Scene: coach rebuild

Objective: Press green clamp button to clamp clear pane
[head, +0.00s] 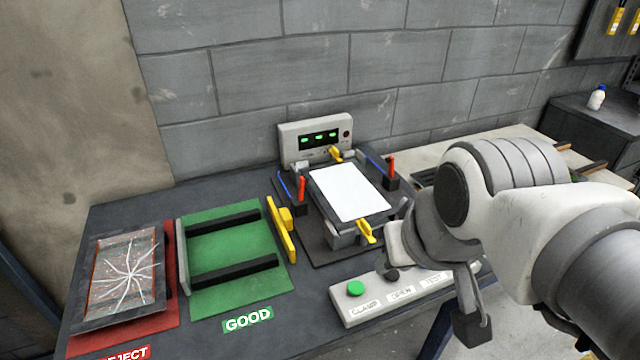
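The green clamp button (355,288) sits at the left end of a pale control panel (345,313), above the label CLAMP. A dark button (391,275) sits above OPEN; the panel's right part, with TEST, is partly hidden by my arm. The pane (348,192) looks plain white and lies flat in the dark fixture (318,240), between yellow clamp pieces at its back (336,155) and front (366,232). My gripper (472,328) points down at the panel's right, apart from the green button. I see one dark fingertip clearly; its opening cannot be made out.
A display box (316,141) with green readouts stands behind the fixture. A green GOOD tray (235,296) and a red REJECT tray (172,270) holding a cracked pane (125,272) lie left. A yellow handle-like piece (281,230) stands beside the fixture. A bottle (597,97) stands far right.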

